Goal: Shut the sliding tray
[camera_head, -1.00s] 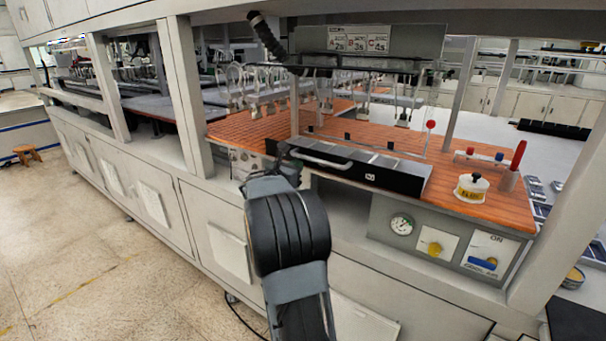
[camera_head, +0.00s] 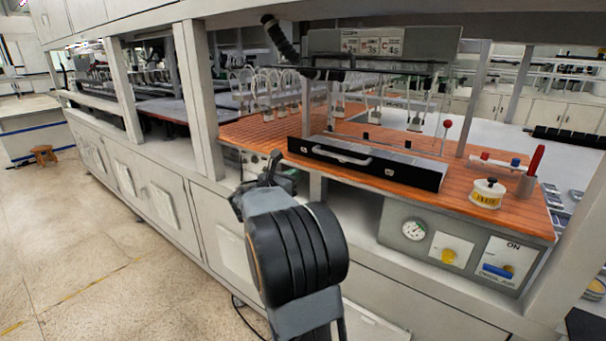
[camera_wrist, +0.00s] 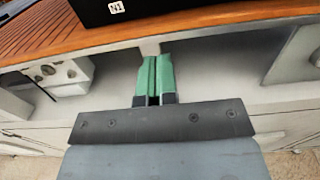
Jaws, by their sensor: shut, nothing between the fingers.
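The sliding tray (camera_head: 365,163) is a long black-fronted box on the orange slatted worktop, with a pale bar handle (camera_head: 341,151) on its front. A strip of bare orange worktop shows in front of it. In the wrist view, the lower part of its black front (camera_wrist: 90,10) with a white N1 label shows at the top; the handle is out of view. My gripper (camera_wrist: 154,70), with green fingers, is shut and empty, in front of the worktop edge and apart from the tray. In the head view my wrist partly hides it.
A yellow-white pot (camera_head: 487,194) and a red-topped holder (camera_head: 531,172) stand at the worktop's right. Below are a gauge (camera_head: 415,229) and knob panels. An upright post (camera_head: 197,100) stands at left. Open floor (camera_head: 80,230) lies left.

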